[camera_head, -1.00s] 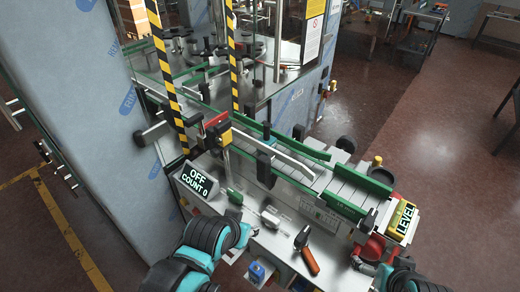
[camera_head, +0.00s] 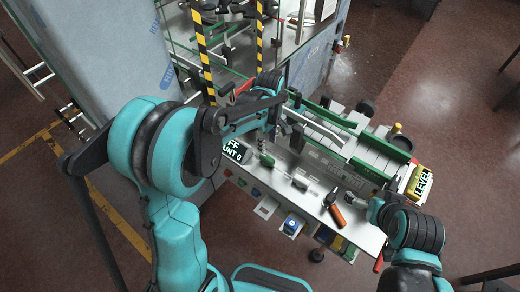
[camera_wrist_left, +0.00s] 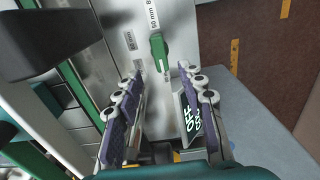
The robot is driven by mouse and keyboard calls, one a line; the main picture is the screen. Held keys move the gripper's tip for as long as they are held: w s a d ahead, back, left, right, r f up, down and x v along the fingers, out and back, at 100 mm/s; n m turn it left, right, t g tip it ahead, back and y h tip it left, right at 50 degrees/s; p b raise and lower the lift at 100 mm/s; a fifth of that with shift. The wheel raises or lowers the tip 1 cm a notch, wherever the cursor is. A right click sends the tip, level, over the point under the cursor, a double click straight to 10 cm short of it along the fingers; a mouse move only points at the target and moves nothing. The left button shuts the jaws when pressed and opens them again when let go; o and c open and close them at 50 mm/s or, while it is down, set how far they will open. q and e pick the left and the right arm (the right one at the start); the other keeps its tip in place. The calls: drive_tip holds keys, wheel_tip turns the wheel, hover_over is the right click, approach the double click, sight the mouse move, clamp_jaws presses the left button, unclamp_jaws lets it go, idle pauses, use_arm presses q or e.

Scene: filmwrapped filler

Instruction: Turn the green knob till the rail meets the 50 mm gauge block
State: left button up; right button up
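My left gripper (camera_head: 278,122) reaches over the near side of the conveyor, beside the display. In the left wrist view its two fingers (camera_wrist_left: 162,74) are apart with nothing between them. A green handle-like piece (camera_wrist_left: 159,48), which may be the knob, lies just beyond the fingertips; a green piece also shows in the head view (camera_head: 266,158). A "50 mm" label (camera_wrist_left: 152,16) is on the pale metal surface above it. A silver guide rail (camera_head: 320,129) runs along the conveyor, partly behind my arm. My right gripper (camera_head: 376,208) is at the table's right edge, its fingers unclear.
The display (camera_head: 234,150) reads OFF and COUNT 0, partly covered by my arm. An orange-handled tool (camera_head: 335,212) and a small silver block (camera_head: 300,183) lie on the bench. A yellow LEVEL sign (camera_head: 421,184) is at the right. Striped posts (camera_head: 204,55) stand behind.

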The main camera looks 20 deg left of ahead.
sight(267, 157)
use_arm(q)
wheel_tip(267, 157, down, 8)
drive_tip(key=shift+d+r+b, duration=0.1)
drive_tip(key=shift+b, duration=0.7)
drive_tip(key=shift+c, duration=0.3)
clamp_jaws()
